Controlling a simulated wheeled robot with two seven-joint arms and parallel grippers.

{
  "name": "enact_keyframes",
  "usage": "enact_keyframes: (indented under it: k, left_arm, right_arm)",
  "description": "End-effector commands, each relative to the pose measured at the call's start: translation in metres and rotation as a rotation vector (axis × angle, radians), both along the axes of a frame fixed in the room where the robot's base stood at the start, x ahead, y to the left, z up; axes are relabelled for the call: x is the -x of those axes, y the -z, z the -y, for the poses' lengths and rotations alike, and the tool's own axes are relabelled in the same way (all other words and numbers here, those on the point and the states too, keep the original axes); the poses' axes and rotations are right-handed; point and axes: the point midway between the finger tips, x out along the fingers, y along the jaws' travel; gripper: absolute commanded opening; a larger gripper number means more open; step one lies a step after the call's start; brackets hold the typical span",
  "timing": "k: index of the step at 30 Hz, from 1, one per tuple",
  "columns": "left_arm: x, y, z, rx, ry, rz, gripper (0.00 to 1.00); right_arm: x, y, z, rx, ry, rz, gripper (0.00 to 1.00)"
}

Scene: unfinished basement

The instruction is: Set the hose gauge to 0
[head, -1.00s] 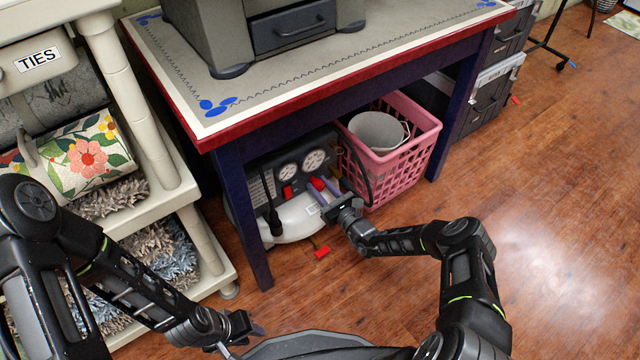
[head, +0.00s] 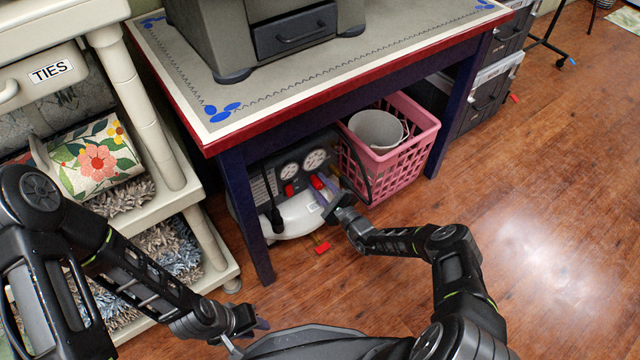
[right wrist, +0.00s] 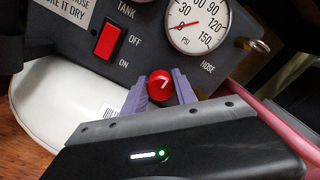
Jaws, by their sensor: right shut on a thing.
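The compressor (head: 294,217) stands under the table, with two round gauges on its dark panel. The hose gauge (head: 315,160) is the right one; in the right wrist view (right wrist: 198,25) it is marked HOSE and PSI, partly cut off at the top. Its red needle points left, toward the low end of the scale; the exact value is hard to read. Below it is a red knob (right wrist: 160,85) with a white mark. My right gripper (head: 330,197) has its purple fingers (right wrist: 160,88) shut on the knob's sides. My left gripper (head: 250,322) is low at the left, away from the compressor.
A red on/off switch (right wrist: 110,40) sits left of the knob. A pink basket (head: 405,165) with a white bucket (head: 376,130) stands right of the compressor. The table leg (head: 247,220) is at its left. A red item (head: 322,248) shows low in front.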

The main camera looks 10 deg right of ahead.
Motion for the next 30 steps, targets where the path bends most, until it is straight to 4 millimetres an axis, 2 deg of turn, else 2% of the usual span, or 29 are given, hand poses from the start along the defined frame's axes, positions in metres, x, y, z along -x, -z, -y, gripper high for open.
enact_keyframes:
  k: [14,15,23,30]
  left_arm:
    - [0.0005,-0.0009,0.0004,0.000,0.000,-0.001,0.31]
    - [0.0005,-0.0008,0.0003,0.000,0.000,-0.001,0.31]
    - [0.0003,-0.0009,0.0002,0.000,0.000,-0.001,0.31]
    - [0.0003,-0.0012,0.0002,0.000,0.000,-0.001,0.31]
  right_arm:
    - [0.0006,0.0012,-0.0002,0.025,-0.001,0.008,0.00]
    - [0.0006,0.0013,-0.0001,0.025,-0.001,0.008,0.34]
    - [0.0003,0.0006,-0.0001,0.023,-0.001,0.008,0.55]
    - [0.0004,0.0001,0.0001,0.022,0.000,0.009,0.55]
